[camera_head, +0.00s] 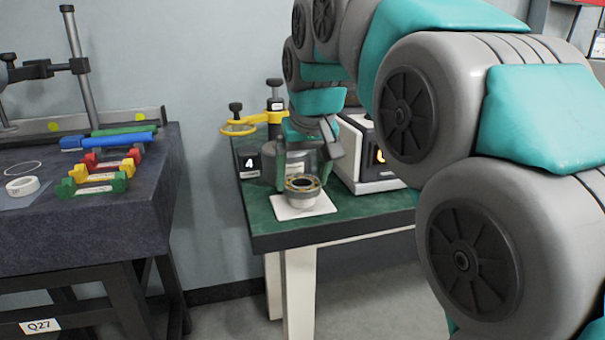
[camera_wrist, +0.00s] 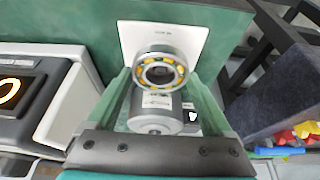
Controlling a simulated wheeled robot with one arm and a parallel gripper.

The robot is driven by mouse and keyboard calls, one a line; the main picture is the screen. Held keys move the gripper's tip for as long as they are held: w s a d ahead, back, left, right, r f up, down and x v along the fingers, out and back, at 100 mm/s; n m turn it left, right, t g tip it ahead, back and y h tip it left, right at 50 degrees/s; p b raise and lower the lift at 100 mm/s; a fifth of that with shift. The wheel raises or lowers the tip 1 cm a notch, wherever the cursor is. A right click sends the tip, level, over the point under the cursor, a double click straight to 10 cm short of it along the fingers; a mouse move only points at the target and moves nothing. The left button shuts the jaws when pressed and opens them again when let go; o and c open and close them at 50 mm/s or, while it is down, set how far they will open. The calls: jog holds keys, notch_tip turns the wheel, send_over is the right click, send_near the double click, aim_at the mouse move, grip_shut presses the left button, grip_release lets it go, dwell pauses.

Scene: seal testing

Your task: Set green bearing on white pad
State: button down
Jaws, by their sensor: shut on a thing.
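The bearing (camera_head: 302,185) is a silver ring with a yellow-orange and greenish cage. It is upright over the white pad (camera_head: 285,209), its lower end at or very near the pad's surface; I cannot tell whether it touches. In the wrist view the bearing (camera_wrist: 160,73) shows from above, between the green fingertips, with the pad (camera_wrist: 133,38) beyond it. My gripper (camera_wrist: 160,78) is shut on the bearing. In the head view my gripper (camera_head: 302,172) reaches down from behind the bearing, and the finger contact is partly hidden.
A silver cylinder (camera_wrist: 155,112) shows close to the bearing. The green-topped table (camera_head: 262,222) also holds a black number 4 marker (camera_head: 248,164), a yellow clamp-like fixture (camera_head: 238,128) and a white device (camera_head: 350,165). A dark table (camera_head: 90,220) with coloured parts stands left.

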dwell(0.3)
grip_release()
notch_tip(320, 180, up, 8)
jog(key=p, duration=0.3)
jog(key=shift+p, duration=0.35)
jog(key=shift+f, duration=0.1)
dwell(0.3)
jog(key=s+d+f+m+g, duration=0.1)
jog(key=s+d+f+g, duration=0.1)
jog(key=s+d+f, duration=0.3)
jog(key=s+d+f+m+g, duration=0.1)
jog(key=s+d+f, duration=0.4)
jog(key=s+f, duration=0.9)
jog(key=s+d+f+m+g+h, duration=0.1)
jog(key=s+d+f+g, duration=0.2)
jog(key=s+f, duration=0.7)
jog(key=s+d, duration=0.2)
jog(key=s, duration=0.1)
jog(key=shift+s+f, duration=0.2)
jog(key=shift+s, duration=0.05)
